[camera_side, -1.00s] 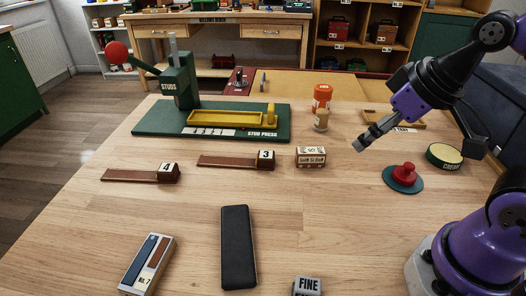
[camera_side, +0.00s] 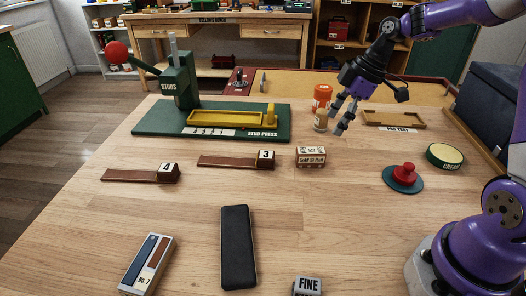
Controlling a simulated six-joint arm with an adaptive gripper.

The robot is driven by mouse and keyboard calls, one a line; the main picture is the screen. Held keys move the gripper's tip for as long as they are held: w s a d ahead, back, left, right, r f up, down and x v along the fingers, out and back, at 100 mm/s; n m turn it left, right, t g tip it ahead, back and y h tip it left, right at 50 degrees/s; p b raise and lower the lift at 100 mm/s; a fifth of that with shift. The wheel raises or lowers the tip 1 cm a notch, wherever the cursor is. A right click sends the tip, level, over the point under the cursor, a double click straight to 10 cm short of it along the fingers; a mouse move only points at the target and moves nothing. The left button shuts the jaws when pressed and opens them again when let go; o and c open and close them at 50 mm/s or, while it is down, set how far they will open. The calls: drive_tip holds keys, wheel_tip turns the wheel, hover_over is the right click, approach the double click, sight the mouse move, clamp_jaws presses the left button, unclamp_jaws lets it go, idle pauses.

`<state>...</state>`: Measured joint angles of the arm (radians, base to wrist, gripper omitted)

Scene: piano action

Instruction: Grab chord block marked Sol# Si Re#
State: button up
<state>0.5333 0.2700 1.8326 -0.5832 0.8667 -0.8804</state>
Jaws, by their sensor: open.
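The chord block (camera_side: 311,157) is a small brown block with a pale top and a pale front label that seems to read Sol# Si Re#. It sits on the wooden table near the middle, just right of the block marked 3. My gripper (camera_side: 340,121) is open and empty, its fingers pointing down. It is above the table, up and to the right of the chord block, apart from it. Its fingers are close beside the orange-capped bottle in the picture.
The orange-capped bottle (camera_side: 321,99) and a tan jar (camera_side: 320,121) stand behind the chord block. The green stud press (camera_side: 150,120) is at back left. Strips marked 3 (camera_side: 235,162) and 4 (camera_side: 140,175) lie left. A red button (camera_side: 404,173), cream tin (camera_side: 445,156) and pad tray (camera_side: 395,125) are right.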

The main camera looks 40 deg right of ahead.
sight(314, 150)
drive_tip(key=shift+n+y, duration=0.3)
drive_tip(key=shift+n, duration=0.1)
drive_tip(key=x, duration=0.2)
drive_tip(key=d+x, duration=0.1)
drive_tip(key=x, duration=0.2)
drive_tip(key=shift+w+f, duration=0.2)
drive_tip(key=shift+f, duration=0.2)
drive_tip(key=x, duration=0.5)
drive_tip(key=shift+w+f, duration=0.25)
drive_tip(key=shift+w, duration=0.15)
clamp_jaws()
